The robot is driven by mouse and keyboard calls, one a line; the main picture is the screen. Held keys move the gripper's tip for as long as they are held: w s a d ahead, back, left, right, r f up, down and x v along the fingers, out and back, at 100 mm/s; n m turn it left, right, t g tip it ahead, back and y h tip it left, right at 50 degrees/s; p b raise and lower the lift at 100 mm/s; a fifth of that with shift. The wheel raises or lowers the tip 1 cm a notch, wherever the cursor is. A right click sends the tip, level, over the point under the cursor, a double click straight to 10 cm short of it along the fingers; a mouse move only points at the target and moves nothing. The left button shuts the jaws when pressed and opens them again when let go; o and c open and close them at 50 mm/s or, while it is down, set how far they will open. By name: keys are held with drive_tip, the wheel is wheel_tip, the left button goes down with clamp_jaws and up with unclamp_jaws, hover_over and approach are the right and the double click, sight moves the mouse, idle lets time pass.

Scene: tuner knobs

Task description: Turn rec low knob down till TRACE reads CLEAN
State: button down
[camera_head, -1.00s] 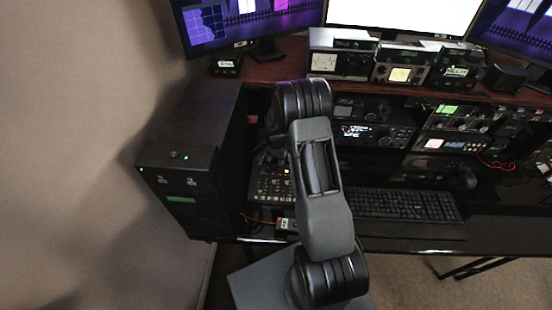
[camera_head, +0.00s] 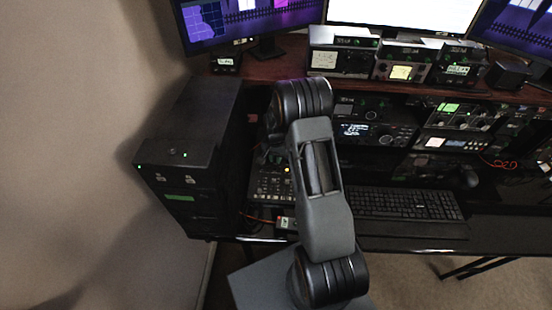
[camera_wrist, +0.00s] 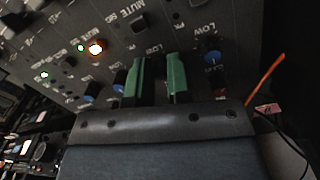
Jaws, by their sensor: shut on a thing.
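The mixer panel (camera_wrist: 68,22) fills the upper wrist view, with white lettering and blue-capped knobs. My gripper (camera_wrist: 157,80) has its green fingers against the panel, below a "LOW" label, shut on a knob mostly hidden between them. Whether this is the rec low knob I cannot read. Another LOW knob (camera_wrist: 212,50) with a blue cap stands to the right, apart from the fingers. In the head view the mixer (camera_head: 270,182) lies left of the keyboard, partly behind my arm, and my gripper is hidden. I cannot make out a TRACE reading.
A blue knob (camera_wrist: 118,83) is close left of the fingers. An orange light (camera_wrist: 96,46) glows on the panel. An orange cable (camera_wrist: 265,80) rises at the right. In the head view a black computer tower (camera_head: 190,165) stands left of the mixer, and a keyboard (camera_head: 405,204) lies right.

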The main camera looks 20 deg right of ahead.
drive_tip(key=n+b, duration=0.2)
drive_tip(key=n, duration=0.2)
drive_tip(key=shift+f, duration=0.1)
drive_tip(key=shift+n+h+b, duration=0.3)
drive_tip(key=shift+n+b, duration=0.45)
drive_tip(key=shift+n, duration=1.05)
drive_tip(key=c, duration=1.1)
unclamp_jaws()
drive_tip(key=shift+r, duration=0.25)
drive_tip(key=r, duration=0.9)
drive_tip(key=a+r, duration=0.1)
drive_tip(key=r, duration=0.3)
drive_tip(key=shift+a+r+b, duration=0.1)
drive_tip(key=shift+r+b, duration=0.2)
drive_tip(key=shift+b, duration=0.1)
